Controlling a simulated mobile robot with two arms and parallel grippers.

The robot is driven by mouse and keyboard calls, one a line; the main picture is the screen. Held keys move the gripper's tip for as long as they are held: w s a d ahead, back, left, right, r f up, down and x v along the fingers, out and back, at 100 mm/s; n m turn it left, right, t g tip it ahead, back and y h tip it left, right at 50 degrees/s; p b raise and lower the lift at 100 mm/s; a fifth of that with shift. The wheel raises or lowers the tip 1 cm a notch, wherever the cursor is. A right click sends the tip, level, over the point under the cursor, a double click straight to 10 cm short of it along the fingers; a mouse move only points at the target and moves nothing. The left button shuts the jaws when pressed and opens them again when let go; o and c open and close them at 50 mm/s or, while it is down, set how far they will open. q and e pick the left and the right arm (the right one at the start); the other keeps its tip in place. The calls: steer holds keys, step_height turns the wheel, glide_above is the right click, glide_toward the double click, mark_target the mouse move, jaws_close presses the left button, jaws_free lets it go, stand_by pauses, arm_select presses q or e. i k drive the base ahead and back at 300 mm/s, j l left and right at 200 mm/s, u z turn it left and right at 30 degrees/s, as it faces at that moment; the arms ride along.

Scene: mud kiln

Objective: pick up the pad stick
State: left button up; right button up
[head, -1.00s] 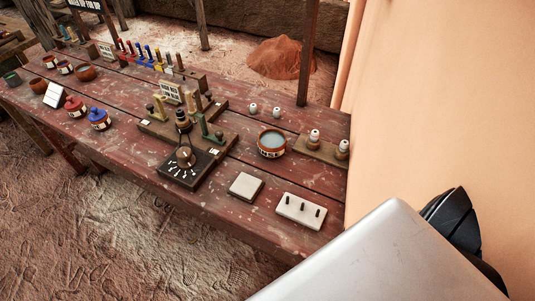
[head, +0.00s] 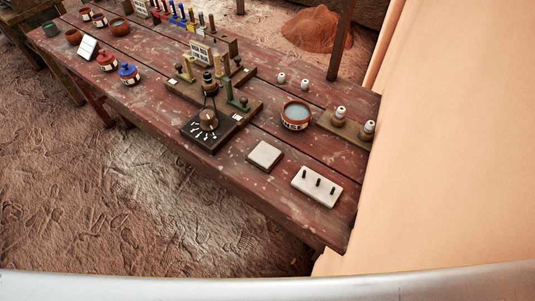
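I cannot tell for sure which thing is the pad stick. A row of upright sticks in yellow, blue and other colours (head: 190,17) stands at the back of the red wooden table (head: 225,165), partly cut by the top edge. Green and tan upright posts, one of them green (head: 229,91), stand on a stepped wooden board in the middle. A white block with short dark pegs (head: 317,187) lies at the near right corner. Neither of my grippers is in view.
A dial box (head: 208,129), a plain pale square block (head: 265,155), a bowl of liquid (head: 296,115) and lidded red and blue pots (head: 128,73) stand on the table. A post (head: 340,40) rises behind it. An orange wall (head: 450,150) closes the right side.

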mark_target(219, 75)
steer(key=i+j+z, duration=0.15)
steer(key=j, duration=0.3)
steer(key=i+j+z, duration=0.1)
steer(key=j, duration=0.35)
steer(key=i+j+z, duration=0.15)
steer(key=j, duration=0.3)
steer(key=i+j+z, duration=0.1)
steer(key=j, duration=0.4)
